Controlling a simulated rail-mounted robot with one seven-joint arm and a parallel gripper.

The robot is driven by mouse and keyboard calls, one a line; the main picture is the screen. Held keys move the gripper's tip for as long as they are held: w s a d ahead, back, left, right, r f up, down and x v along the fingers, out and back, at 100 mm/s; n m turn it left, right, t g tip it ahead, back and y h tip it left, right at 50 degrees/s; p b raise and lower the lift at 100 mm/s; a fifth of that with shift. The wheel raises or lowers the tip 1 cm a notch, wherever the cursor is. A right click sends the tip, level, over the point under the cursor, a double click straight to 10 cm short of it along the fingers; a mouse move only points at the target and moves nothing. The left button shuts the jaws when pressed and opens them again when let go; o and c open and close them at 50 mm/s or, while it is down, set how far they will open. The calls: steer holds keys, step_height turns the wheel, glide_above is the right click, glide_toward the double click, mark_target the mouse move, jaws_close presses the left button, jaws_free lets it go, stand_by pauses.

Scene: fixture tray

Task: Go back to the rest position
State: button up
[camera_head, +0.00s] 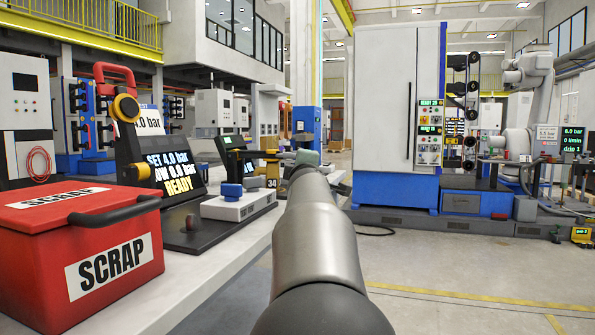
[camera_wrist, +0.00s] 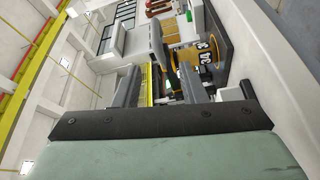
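My gripper (camera_head: 305,158) is at the far end of my outstretched arm in the camera_head view, beside the right edge of the workbench; its fingers are mostly hidden there. In the camera_wrist view my gripper (camera_wrist: 158,82) has two grey fingers standing apart with a clear gap, and nothing is held between them. The wrist view is tilted, so the hall looks turned on its side. A dark device with orange parts and number labels (camera_wrist: 206,58) shows behind the right finger.
A white workbench (camera_head: 225,240) on the left carries a red SCRAP box (camera_head: 30,245), a tilted display (camera_head: 170,172) and a white unit with a blue knob (camera_head: 238,206). A white and blue machine (camera_head: 385,100) stands behind. The floor to the right is open.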

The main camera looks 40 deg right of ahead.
steer(key=shift+s+a+f, duration=0.1)
steer(key=shift+s+a, duration=0.25)
stand_by(0.4)
steer(key=s+a+r+m+g+y+p, duration=0.25)
steer(key=a+p, duration=0.55)
steer(key=p, duration=0.4)
steer(key=s+a+r+m+g+y+p, duration=0.1)
steer(key=a+r+m+y+p, duration=0.2)
steer(key=a+p, duration=0.6)
steer(key=s+a+r+m+g+y+p, duration=0.15)
steer(key=a+r+p, duration=0.4)
steer(key=p, duration=0.85)
steer(key=s+a+r+g+y+p, duration=0.2)
steer(key=s+a+r+g+p, duration=0.1)
steer(key=s+a+p, duration=0.6)
steer(key=s+a+r+g+y+p, duration=0.3)
steer(key=s+a+p, duration=0.7)
steer(key=p, duration=0.4)
steer(key=shift+s+a+r+m+g+p, duration=0.35)
steer(key=shift+s+g, duration=0.2)
steer(key=shift+g, duration=0.25)
